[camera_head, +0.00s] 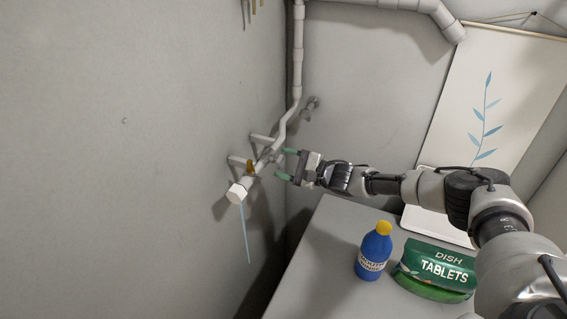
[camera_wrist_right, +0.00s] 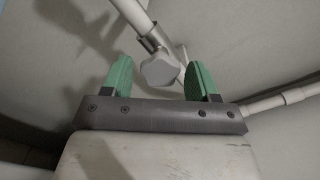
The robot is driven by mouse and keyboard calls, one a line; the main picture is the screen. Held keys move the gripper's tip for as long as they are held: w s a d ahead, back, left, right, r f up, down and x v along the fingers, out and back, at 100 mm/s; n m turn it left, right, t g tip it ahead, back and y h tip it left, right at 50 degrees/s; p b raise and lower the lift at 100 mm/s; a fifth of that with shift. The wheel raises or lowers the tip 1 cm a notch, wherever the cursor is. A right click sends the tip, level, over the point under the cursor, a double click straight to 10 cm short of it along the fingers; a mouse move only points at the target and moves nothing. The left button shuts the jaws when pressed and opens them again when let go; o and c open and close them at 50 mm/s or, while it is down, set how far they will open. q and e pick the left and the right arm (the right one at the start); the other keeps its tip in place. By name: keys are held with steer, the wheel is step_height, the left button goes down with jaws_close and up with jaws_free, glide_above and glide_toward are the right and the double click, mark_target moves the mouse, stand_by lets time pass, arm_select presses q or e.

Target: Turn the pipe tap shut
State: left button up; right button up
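The pipe (camera_head: 265,163) runs down the wall corner and ends in a white open end (camera_head: 237,193), from which a thin blue stream of water (camera_head: 246,238) falls. The tap's grey knob (camera_wrist_right: 160,71) shows in the right wrist view, on a metal collar on the pipe. My right gripper (camera_head: 287,164) is open beside the pipe, its green fingers pointing left at it. In the right wrist view the knob appears between the two fingertips (camera_wrist_right: 161,72), with gaps on both sides; I cannot tell its depth. My left gripper is not in view.
A grey table (camera_head: 318,262) stands below my right arm. On it are a blue bottle (camera_head: 374,254) with a yellow cap and a green dish tablets pack (camera_head: 436,268). A plant poster (camera_head: 510,80) hangs at right. Wall brackets (camera_head: 240,161) hold the pipe.

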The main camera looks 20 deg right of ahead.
steer(key=v, duration=0.6)
stand_by(0.3)
